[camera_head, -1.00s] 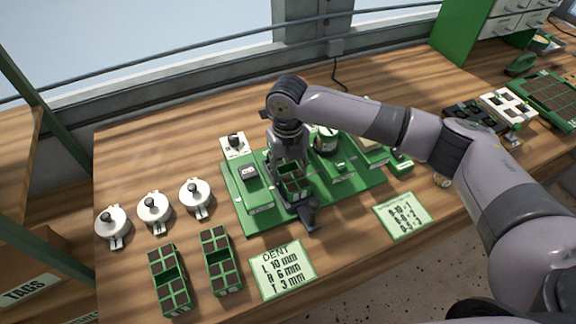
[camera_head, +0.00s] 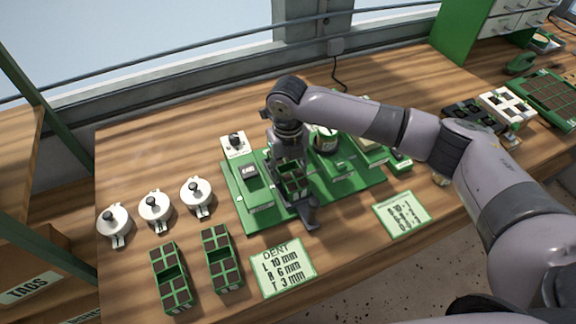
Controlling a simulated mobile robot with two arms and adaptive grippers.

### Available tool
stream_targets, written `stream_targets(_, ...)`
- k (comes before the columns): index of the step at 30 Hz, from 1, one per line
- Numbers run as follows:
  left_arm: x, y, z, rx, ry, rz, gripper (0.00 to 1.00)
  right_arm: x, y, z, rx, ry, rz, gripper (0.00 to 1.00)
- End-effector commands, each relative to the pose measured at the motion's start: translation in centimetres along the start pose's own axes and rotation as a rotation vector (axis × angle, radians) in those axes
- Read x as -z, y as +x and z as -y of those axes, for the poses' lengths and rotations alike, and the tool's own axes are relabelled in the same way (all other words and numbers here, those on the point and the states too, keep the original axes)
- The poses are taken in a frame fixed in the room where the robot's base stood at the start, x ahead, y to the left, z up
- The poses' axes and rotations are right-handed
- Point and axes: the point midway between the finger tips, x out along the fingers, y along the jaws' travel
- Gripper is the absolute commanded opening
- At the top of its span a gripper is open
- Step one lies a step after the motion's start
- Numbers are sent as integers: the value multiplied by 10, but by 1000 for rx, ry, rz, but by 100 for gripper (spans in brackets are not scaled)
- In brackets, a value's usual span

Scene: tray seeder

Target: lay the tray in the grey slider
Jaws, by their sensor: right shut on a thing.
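My right gripper (camera_head: 291,163) points down over the middle of the green seeder base (camera_head: 246,216). It is shut on a small green tray (camera_head: 293,190) with dark cells. The tray is at or just above the dark grey slider (camera_head: 304,213), whose front end sticks out towards the table's front edge. The gripper covers the far part of the tray and slider, so I cannot tell whether the tray touches the slider bed. My left gripper is not in view.
Two more green trays (camera_head: 173,280) (camera_head: 222,260) lie at the front left. Several white lidded pots (camera_head: 156,208) stand behind them. A DENT card (camera_head: 283,268) lies in front of the base, another card (camera_head: 403,213) to the right.

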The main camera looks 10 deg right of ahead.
Motion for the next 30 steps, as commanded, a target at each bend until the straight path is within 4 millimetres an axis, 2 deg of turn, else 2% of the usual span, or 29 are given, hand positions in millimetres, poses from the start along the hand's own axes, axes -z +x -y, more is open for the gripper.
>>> stream_targets(7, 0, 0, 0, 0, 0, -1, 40, 0, 0, 0, 0, 0, 1, 16)
stream_targets(8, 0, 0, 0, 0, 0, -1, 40, 0, 0, 0, 0, 0, 1, 50)
stream_targets(9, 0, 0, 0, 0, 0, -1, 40, 0, 0, 0, 0, 0, 1, 53)
stream_targets(17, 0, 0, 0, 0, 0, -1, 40, 0, 0, 0, 0, 0, 1, 70)
stream_targets(24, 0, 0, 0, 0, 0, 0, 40, 0, 0, 0, 0, 0, 1, 71)
stream_targets(30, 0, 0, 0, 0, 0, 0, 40, 0, 0, 0, 0, 0, 0, 85)
